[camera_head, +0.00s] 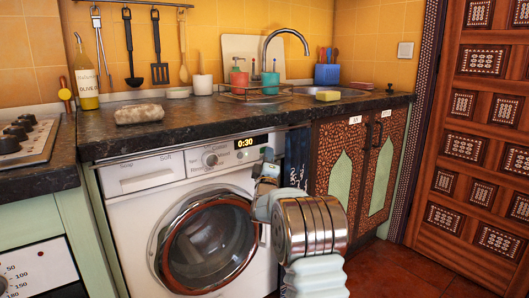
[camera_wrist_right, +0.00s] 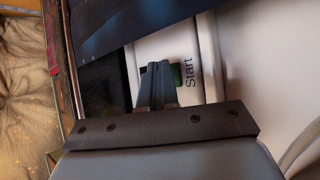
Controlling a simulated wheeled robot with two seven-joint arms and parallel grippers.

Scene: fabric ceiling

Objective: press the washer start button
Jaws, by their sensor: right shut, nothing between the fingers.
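The white washer (camera_head: 130,215) stands under the dark counter, with its round door (camera_head: 208,245) closed. Its lit display (camera_head: 245,142) reads 0:30. My right gripper (camera_head: 268,156) is in front of the panel's right end and hides the start button in the head view. In the right wrist view, the gripper (camera_wrist_right: 158,68) is shut and empty. Its tips are at the green start button (camera_wrist_right: 178,75), covering part of it, beside the word "Start". I cannot tell whether they touch it. My left gripper is not in view.
The counter edge (camera_head: 200,142) overhangs just above the panel. A dark blue cloth (camera_head: 297,158) hangs right of the washer. Carved cabinet doors (camera_head: 345,170) are further right. A stove (camera_head: 25,140) is at the left. Red floor is open at the lower right.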

